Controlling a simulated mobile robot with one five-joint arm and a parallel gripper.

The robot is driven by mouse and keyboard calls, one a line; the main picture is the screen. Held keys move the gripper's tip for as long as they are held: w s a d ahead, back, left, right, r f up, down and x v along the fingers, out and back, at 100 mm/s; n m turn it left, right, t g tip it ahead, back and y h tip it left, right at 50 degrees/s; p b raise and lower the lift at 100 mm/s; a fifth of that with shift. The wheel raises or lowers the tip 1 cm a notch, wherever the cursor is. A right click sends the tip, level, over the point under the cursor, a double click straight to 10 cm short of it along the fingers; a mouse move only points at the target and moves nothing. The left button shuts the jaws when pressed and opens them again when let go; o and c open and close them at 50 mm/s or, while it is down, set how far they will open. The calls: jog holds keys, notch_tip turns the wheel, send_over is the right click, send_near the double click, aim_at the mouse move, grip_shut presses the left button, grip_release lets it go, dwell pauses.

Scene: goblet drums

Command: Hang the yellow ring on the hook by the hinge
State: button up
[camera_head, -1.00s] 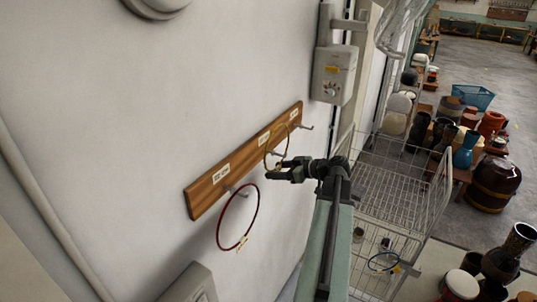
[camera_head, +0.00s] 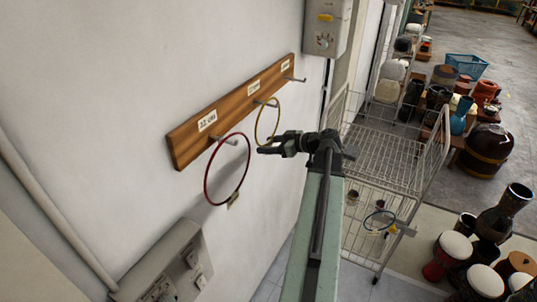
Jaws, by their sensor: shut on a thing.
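The thin yellow ring (camera_head: 257,128) is upright at the wooden hook board (camera_head: 190,142) on the wall. My gripper (camera_head: 262,149) is shut on its lower edge. The ring's upper part overlaps the middle hook (camera_head: 268,103); I cannot tell whether the hook passes through it. The right hook (camera_head: 295,79) is bare. A larger red ring (camera_head: 207,184) hangs on the left hook (camera_head: 230,142), with a small tag at its bottom. No hinge can be made out clearly.
A grey box (camera_head: 327,28) is on the wall at upper right. A wire cart (camera_head: 385,165) stands right of my arm, with a blue ring (camera_head: 366,222) low on it. A grey switch box (camera_head: 165,270) is at lower left. Goblet drums (camera_head: 453,246) stand on the floor at right.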

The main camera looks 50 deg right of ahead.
jog(key=shift+f, duration=0.3)
jog(key=o, duration=1.5)
jog(key=shift+o, duration=0.2)
jog(key=p+v, duration=0.2)
jog(key=v, duration=0.6)
jog(key=shift+f+p, duration=0.3)
